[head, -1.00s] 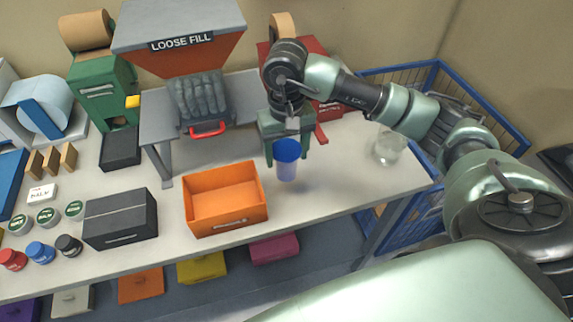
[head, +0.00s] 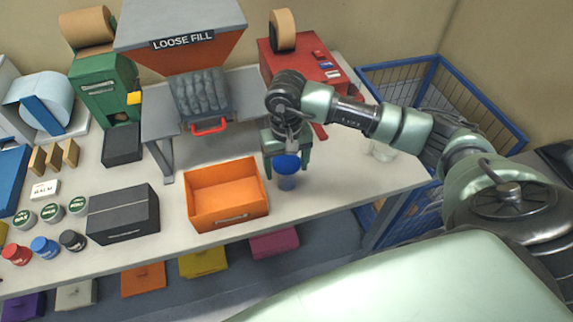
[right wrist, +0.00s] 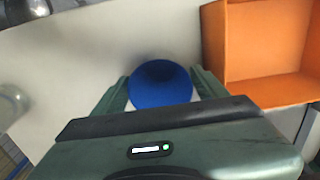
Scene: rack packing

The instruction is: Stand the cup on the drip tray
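The blue cup (head: 287,178) is between the fingers of my right gripper (head: 287,163), to the right of the orange box in the head view. The right wrist view shows its round blue opening (right wrist: 160,84) between the two green fingers (right wrist: 162,92), which appear shut on its sides. Its lower part looks paler. I cannot tell whether its base touches the table. A dark, low block (head: 122,144) stands in front of the green machine (head: 105,92) and may be the drip tray. My left gripper is not in view.
The orange box (head: 228,221) is close to the cup's left. A black box (head: 122,230), jars and the loose fill hopper (head: 181,45) stand farther left. A clear vessel (head: 384,150) stands to the right. A red machine (head: 292,66) is behind my gripper.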

